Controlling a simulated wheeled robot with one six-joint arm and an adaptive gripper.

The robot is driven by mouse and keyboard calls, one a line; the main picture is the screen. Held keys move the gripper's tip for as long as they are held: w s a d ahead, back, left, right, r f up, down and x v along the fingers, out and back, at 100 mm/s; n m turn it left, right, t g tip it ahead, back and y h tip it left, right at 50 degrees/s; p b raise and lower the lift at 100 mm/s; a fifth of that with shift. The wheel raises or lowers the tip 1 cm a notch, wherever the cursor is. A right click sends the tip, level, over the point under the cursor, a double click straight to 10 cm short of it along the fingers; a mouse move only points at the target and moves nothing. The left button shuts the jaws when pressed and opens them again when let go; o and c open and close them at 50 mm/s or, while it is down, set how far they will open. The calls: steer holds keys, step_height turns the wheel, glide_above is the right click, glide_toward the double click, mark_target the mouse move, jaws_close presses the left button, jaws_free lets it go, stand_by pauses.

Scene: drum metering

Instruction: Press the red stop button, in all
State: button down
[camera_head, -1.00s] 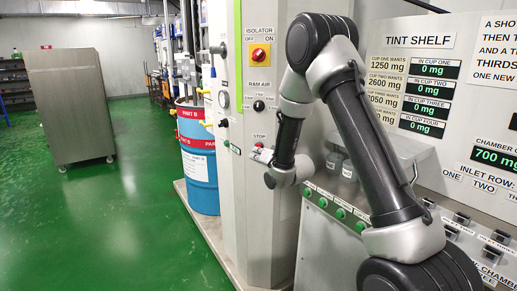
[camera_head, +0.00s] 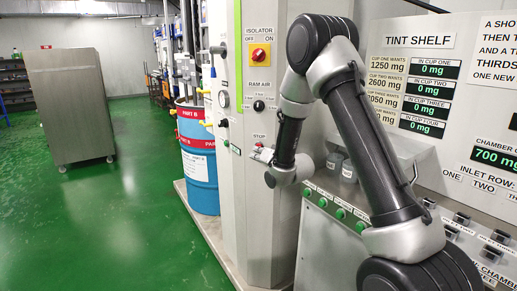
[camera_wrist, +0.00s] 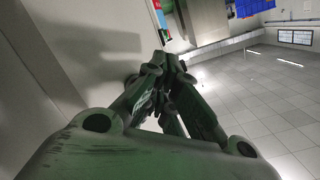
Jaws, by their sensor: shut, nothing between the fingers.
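The red stop button (camera_head: 258,145) shows as a small bit of red just under the STOP label on the pale column in the head view. My gripper (camera_head: 256,154) is in front of the column, right below that label, close to the button. I cannot tell whether it touches it. In the wrist view my gripper's dark green fingers (camera_wrist: 172,62) are closed together with nothing between them. The button does not show in the wrist view.
An isolator switch (camera_head: 260,54) and a ram air knob (camera_head: 258,105) sit higher on the column. A blue Part B drum (camera_head: 199,165) stands to the left. Green buttons (camera_head: 340,214) line the bench at right. Green floor at left is open around a grey cabinet (camera_head: 70,105).

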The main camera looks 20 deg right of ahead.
steer(key=shift+w+d, duration=0.2)
steer(key=shift+w, duration=0.3)
stand_by(0.8)
steer(key=shift+s, duration=0.15)
steer(key=shift+s+a, duration=0.35)
steer(key=shift+s, duration=0.25)
steer(key=shift+s+a, duration=0.4)
steer(key=shift+s, duration=0.35)
steer(key=shift+s+a, duration=0.35)
steer(key=shift+s, duration=0.4)
steer(key=shift+s+a, duration=0.4)
steer(key=shift+s, duration=0.35)
